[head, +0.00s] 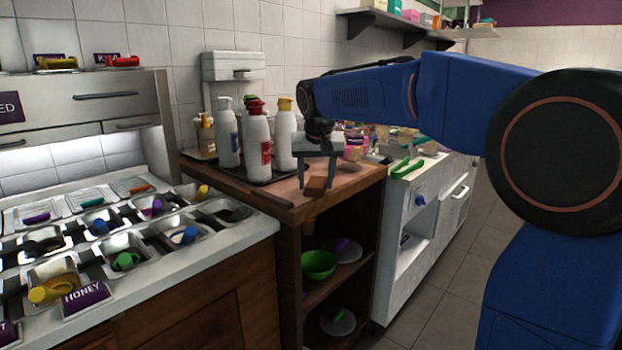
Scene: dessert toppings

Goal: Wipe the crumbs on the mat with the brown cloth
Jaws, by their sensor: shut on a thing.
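My gripper (317,186) points down over the wooden counter, with one finger on each side of a small brown block-like thing. This looks like the brown cloth (316,187), and my gripper is shut on it. I cannot tell whether the cloth touches the counter. A dark brown flat strip (262,199) lies on the counter left of the gripper; I cannot tell whether it is part of the mat. No crumbs can be made out at this size.
Several pump bottles, one with a red top (257,135), stand on a dark tray behind the gripper. The wooden counter (352,178) has bare room to the right. Green tongs (407,167) lie on the white unit. Topping bins (125,250) fill the left counter.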

